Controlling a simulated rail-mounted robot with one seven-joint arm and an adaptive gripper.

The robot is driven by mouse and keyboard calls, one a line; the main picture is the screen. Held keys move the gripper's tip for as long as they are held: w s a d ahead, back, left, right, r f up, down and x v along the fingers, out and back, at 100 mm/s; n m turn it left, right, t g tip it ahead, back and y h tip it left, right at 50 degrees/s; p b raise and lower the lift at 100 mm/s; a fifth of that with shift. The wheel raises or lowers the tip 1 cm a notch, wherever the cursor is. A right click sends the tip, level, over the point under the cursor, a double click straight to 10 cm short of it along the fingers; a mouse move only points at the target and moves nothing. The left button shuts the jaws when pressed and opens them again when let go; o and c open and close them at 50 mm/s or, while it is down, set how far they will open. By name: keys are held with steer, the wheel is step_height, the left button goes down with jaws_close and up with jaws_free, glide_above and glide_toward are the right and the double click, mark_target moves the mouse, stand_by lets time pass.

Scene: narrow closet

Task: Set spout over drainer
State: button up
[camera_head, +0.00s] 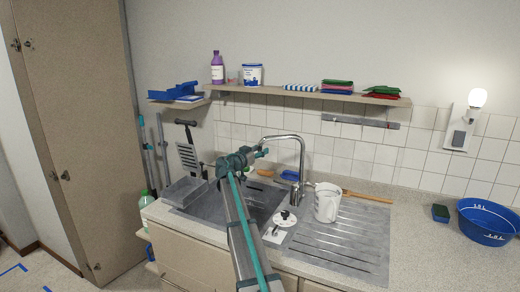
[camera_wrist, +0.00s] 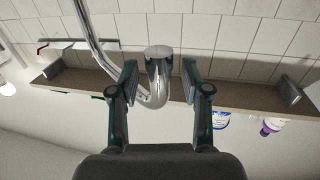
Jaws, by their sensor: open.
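The chrome tap spout (camera_head: 301,150) rises behind the sink in the head view and arches left, its outlet end above the sink basin (camera_head: 205,207). The ridged drainer (camera_head: 350,240) lies to the right of the basin. My gripper (camera_head: 262,153) is at the spout's outlet end. In the wrist view, my gripper (camera_wrist: 160,82) is open, with one finger on each side of the spout end (camera_wrist: 158,62). Small gaps seem to show between the fingers and the spout. In the head view, the fingers partly hide the outlet.
A shelf (camera_head: 310,94) with bottles and cloths runs above. A blue basin (camera_head: 487,222) and sponge (camera_head: 440,213) sit at right on the worktop.

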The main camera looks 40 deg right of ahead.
steer(key=shift+w+d, duration=0.1)
steer(key=shift+d, duration=0.2)
jaws_close()
